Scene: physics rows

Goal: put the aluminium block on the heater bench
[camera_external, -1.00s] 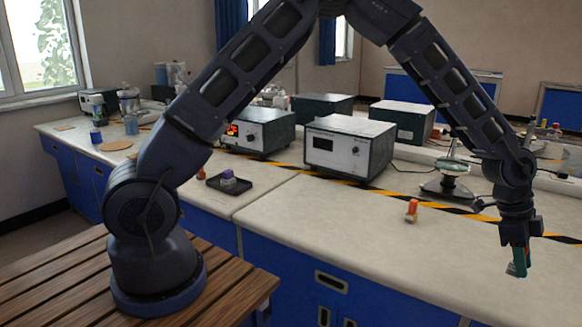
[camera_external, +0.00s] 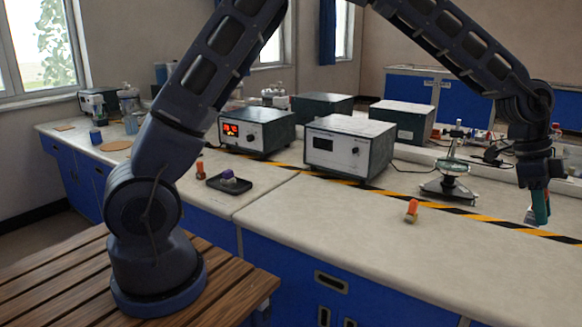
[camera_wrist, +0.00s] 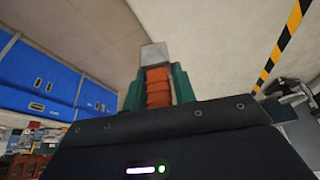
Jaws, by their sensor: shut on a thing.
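The grey block (camera_external: 530,215) shows small below the fingers in the external view, apart from the bench top. A box with a lit red display (camera_external: 255,131) stands on the left bench section (camera_external: 272,190). No label shows which section is the heater bench.
A small orange-topped piece (camera_external: 412,211) stands on the right bench section. A black tray (camera_external: 213,184) holds a purple-topped piece (camera_external: 228,175). Another orange piece (camera_external: 199,169) stands beside it. The front right bench is clear.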

